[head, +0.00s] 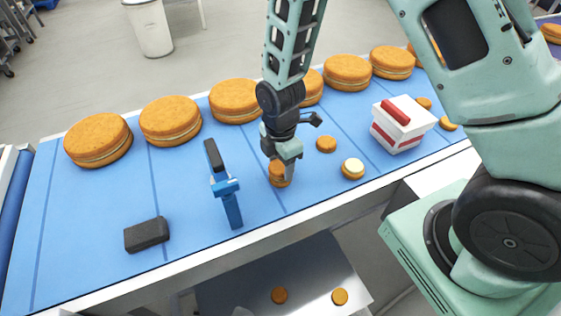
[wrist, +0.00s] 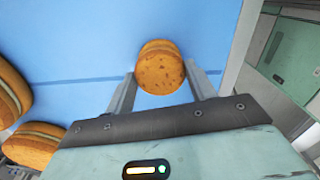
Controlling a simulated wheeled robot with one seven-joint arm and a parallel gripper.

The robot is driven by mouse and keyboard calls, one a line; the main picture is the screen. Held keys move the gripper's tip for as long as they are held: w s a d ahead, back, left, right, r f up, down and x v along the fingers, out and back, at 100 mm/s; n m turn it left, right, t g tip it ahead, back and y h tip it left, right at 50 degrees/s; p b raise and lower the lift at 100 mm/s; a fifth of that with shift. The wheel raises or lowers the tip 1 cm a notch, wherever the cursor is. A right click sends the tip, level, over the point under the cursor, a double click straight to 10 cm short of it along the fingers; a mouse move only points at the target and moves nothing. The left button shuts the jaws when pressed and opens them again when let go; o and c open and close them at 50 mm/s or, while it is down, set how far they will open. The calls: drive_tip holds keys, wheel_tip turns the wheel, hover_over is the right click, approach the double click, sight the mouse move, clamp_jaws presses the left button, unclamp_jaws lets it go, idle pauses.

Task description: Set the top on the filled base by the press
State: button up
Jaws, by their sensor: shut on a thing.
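My gripper (head: 284,174) is low over the blue belt and shut on a small orange-brown round top. In the wrist view the top (wrist: 160,72) sits between the two fingers (wrist: 162,88), its speckled face toward the camera. In the head view the fingers partly hide the top (head: 276,168), and I cannot tell whether it touches anything beneath. A filled base (head: 352,167) with pale cream lies on the belt to the right, apart from the gripper. A blue upright device with a dark handle (head: 228,190), perhaps the press, stands left of the gripper.
A plain small round (head: 326,144) lies behind the filled base. A white box with red bands (head: 402,128) stands to the right, with small rounds beyond. A dark block (head: 146,235) lies at left. Large sandwich rounds (head: 170,119) line the back. Two rounds (head: 279,295) lie below the belt.

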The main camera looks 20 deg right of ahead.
drive_tip(key=shift+f, duration=0.25)
drive_tip(key=o, duration=1.2)
drive_tip(key=shift+r, duration=0.1)
drive_tip(key=shift+r+p, duration=2.7)
drive_tip(key=shift+r, duration=0.8)
